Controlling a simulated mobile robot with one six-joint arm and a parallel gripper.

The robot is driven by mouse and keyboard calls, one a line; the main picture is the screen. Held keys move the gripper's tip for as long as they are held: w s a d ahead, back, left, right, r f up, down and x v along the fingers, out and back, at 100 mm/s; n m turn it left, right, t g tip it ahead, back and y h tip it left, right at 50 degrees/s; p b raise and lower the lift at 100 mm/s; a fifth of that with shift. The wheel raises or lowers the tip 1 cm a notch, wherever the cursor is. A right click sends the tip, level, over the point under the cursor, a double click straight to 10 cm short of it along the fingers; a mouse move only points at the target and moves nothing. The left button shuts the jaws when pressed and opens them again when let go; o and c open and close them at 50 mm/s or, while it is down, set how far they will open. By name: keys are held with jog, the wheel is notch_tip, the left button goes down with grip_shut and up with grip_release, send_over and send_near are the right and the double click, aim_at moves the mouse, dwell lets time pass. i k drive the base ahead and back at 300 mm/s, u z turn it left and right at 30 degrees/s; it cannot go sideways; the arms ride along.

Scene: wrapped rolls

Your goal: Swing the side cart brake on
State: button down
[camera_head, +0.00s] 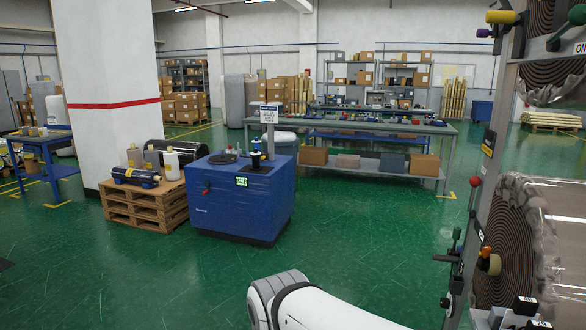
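A tall grey frame (494,130) with large wrapped rolls (515,240) stands close at the right edge, partly cut off. It may be the side cart, but I cannot tell for sure. Several levers and knobs stick out from it: a yellow knob (502,17), a green-ended lever (575,16) above an "ON" label (580,48), a red knob (475,181), an orange knob (488,262) and a black lever (445,258). I cannot tell which is the brake. My white arm shows at the bottom; my gripper is out of view.
A blue machine cabinet (241,205) stands left of centre, beside a wooden pallet (147,205) carrying rolls. A long workbench (371,128) with boxes below is behind. A white pillar (112,85) rises at left. Green floor (370,235) is clear between cabinet and frame.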

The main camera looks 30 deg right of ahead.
aim_at(475, 181)
jog(key=i, duration=1.3)
jog(key=z, duration=2.5)
jog(key=i, duration=1.25)
jog(key=u, duration=1.2)
